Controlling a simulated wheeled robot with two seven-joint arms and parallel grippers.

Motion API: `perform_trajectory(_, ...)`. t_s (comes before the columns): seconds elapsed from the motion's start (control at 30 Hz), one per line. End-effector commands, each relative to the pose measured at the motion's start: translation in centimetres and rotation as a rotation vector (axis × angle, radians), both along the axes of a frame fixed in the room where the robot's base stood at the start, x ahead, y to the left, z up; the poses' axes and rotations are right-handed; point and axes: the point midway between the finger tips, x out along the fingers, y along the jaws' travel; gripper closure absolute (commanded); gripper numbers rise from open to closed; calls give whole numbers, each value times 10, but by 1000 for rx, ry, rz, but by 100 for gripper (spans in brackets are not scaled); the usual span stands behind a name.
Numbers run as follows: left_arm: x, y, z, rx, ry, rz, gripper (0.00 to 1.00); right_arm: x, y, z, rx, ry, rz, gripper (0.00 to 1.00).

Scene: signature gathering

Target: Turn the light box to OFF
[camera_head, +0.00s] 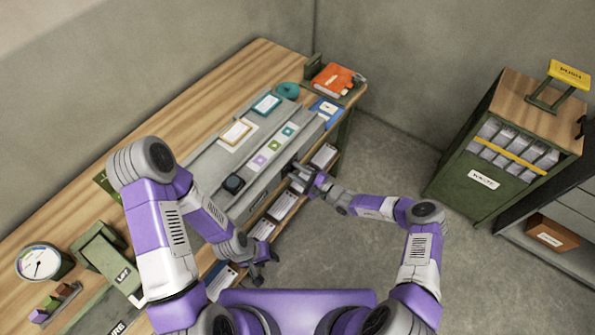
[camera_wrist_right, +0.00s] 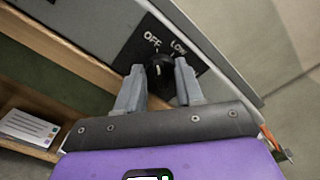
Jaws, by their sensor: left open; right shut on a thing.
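The light box (camera_head: 262,187) is a long grey unit on the wooden table, with its front side facing my right arm. In the right wrist view its black dial plate shows the words OFF and LOW above a round black knob (camera_wrist_right: 160,70). My right gripper (camera_head: 300,178) is at the front of the box. Its two fingers (camera_wrist_right: 159,80) sit on either side of the knob, shut on it. The knob's pointer is too small to read surely. My left gripper (camera_head: 264,262) is open and empty, low in front of the table, apart from the box.
Cards and a dark round item (camera_head: 233,184) lie on the box. A shelf with papers (camera_head: 284,204) runs below the front edge. An orange book (camera_head: 337,78) lies at the far end. A green cabinet (camera_head: 455,190) stands right, with clear floor between.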

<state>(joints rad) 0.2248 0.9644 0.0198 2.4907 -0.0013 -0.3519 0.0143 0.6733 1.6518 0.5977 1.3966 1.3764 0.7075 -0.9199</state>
Motion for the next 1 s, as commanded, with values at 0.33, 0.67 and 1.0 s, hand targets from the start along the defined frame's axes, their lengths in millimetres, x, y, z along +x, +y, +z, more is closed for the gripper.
perform_trajectory(0.33, 0, 0, 0, 0, 0, 0, 57, 0, 0, 0, -2, -2, 1, 62)
perform_trajectory(0.67, 0, 0, 0, 0, 0, 0, 57, 0, 0, 0, -1, -2, 0, 39)
perform_trajectory(1.0, 0, 0, 3, 0, 0, 0, 57, -17, -25, 0, -2, 1, -2, 39)
